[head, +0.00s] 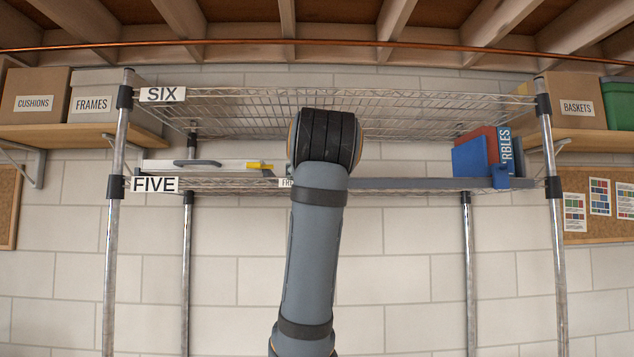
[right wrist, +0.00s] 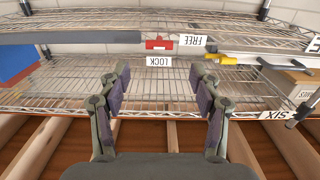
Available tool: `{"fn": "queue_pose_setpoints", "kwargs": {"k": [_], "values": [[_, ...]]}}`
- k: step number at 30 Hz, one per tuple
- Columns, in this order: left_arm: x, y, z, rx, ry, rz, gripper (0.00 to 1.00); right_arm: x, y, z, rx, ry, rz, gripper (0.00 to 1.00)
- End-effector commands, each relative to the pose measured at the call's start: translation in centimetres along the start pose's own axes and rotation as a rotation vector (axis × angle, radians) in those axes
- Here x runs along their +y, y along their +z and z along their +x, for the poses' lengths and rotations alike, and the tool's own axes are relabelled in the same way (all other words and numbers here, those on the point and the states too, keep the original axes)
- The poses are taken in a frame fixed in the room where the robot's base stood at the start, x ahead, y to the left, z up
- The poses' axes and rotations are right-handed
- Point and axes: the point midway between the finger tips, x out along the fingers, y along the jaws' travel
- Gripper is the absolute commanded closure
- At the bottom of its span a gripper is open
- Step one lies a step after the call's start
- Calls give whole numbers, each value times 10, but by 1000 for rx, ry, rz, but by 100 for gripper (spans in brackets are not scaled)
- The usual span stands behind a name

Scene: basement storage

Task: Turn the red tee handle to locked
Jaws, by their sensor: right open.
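The red tee handle (right wrist: 158,43) shows in the right wrist view, which is upside down. Its crossbar looks level in that picture. A LOCK label (right wrist: 159,61) sits just below it there and a FREE label (right wrist: 193,40) to its right. My right gripper (right wrist: 160,72) is open and empty, its two fingers spread on either side below the handle in the picture, not touching it. In the head view my arm hides the handle, and only part of the FREE label (head: 286,182) shows. My left gripper is out of view.
The handle is on the wire rack at the shelf marked FIVE (head: 155,184), below shelf SIX (head: 190,101). A grey bar (head: 420,184) runs right from it.

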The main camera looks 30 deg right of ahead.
Motion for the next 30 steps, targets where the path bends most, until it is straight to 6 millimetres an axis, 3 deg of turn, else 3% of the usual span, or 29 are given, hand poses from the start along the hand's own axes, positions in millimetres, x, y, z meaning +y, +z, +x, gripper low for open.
{"fn": "queue_pose_setpoints", "kwargs": {"k": [3, 7, 21, 30], "values": [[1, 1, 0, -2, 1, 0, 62, 4, -5, -7, 6, 3, 11, 36], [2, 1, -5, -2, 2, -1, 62, 4, -6, 2, 4, 4, 8, 36], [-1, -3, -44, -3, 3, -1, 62, 4, -8, 89, 4, 3, 6, 36], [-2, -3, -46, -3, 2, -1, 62, 3, -5, 100, 7, 1, 9, 36]]}}
